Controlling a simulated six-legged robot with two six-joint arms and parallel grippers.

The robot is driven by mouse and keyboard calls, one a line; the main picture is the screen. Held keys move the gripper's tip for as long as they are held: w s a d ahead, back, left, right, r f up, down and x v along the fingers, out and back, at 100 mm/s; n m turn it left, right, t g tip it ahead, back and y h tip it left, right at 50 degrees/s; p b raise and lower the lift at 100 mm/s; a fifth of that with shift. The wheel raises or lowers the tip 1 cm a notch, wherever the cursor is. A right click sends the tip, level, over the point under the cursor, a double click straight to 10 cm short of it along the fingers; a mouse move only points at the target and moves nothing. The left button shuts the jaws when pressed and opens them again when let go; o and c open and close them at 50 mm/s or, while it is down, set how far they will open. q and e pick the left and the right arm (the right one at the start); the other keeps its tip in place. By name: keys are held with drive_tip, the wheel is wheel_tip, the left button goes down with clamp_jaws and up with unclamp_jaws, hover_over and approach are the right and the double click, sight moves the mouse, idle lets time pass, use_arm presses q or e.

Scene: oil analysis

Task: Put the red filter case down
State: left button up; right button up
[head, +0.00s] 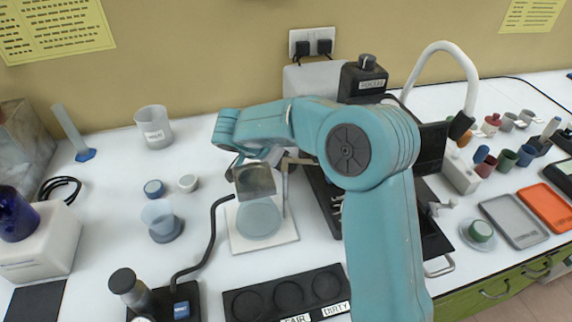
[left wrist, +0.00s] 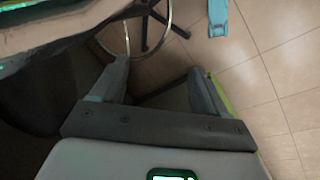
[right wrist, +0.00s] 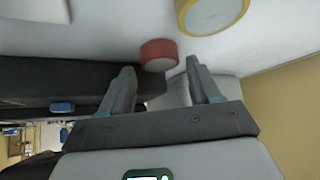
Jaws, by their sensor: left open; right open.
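The red filter case (right wrist: 159,55), a short round piece, shows in the right wrist view on a pale surface. My right gripper (right wrist: 160,67) is open, its fingertips on either side of the case's near edge. I cannot tell whether either finger touches it. A larger yellow round case (right wrist: 212,14) with a pale face is just beyond. In the head view I cannot make out the red case or the right fingertips; my right arm blocks part of the bench. My left gripper (left wrist: 158,68) is open and empty in the left wrist view, above the floor.
The white bench holds a pale plate with a round glass dish (head: 258,218), a black tray with round wells (head: 287,296), a beaker (head: 154,127) and a black-topped VOLTEX-like device (head: 363,80). Several cups and trays, one orange (head: 548,206), stand at the right.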

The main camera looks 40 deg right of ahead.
drive_tip(key=x, duration=0.2)
drive_tip(key=shift+d+f, duration=0.1)
drive_tip(key=shift+f, duration=0.1)
drive_tip(key=c, duration=0.9)
wheel_tip(320, 180, up, 20)
drive_tip(key=p, duration=0.1)
drive_tip(key=shift+p, duration=0.3)
